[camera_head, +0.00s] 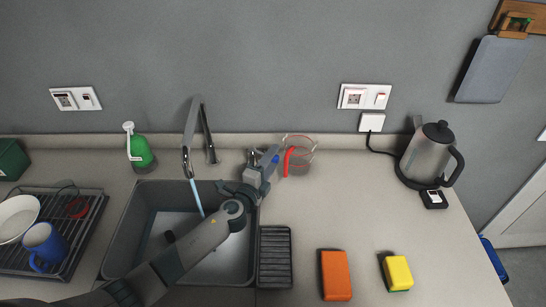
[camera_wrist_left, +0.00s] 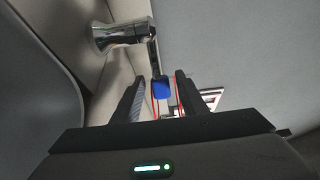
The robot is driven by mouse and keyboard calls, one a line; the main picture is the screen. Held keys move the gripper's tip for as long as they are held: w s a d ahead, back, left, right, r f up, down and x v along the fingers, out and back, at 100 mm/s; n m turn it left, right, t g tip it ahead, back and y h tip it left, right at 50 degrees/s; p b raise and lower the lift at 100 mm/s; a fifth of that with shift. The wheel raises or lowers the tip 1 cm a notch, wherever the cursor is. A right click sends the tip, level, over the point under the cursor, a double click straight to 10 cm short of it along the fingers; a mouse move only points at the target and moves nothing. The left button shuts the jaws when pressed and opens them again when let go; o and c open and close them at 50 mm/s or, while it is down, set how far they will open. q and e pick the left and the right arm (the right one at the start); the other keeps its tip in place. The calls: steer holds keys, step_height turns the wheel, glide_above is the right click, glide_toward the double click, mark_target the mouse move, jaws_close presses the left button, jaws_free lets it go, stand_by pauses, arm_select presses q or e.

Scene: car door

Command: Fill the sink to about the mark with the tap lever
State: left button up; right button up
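The tap (camera_head: 191,135) stands at the back of the grey sink (camera_head: 128,225), and a stream of water (camera_head: 196,198) runs from its spout into the basin. My left arm crosses the sink and hides part of its inside; I cannot make out the fill mark or judge the water level. My left gripper (camera_head: 268,163) is right of the tap. In the left wrist view a chrome fitting (camera_wrist_left: 118,36) carries a thin lever with a blue tip (camera_wrist_left: 161,88). The open left gripper (camera_wrist_left: 160,82) has its fingers on either side of that tip, with visible gaps.
A clear jug with a red handle (camera_head: 288,161) stands just beyond my left gripper. A green soap bottle (camera_head: 141,153) is behind the sink, a dish rack (camera_head: 90,232) left, a kettle (camera_head: 425,155) right. Orange (camera_head: 335,275) and yellow (camera_head: 398,272) sponges lie in front.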

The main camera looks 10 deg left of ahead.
arm_select(q)
steer(key=shift+w+d, duration=0.1)
steer(key=shift+w, duration=0.15)
jaws_close()
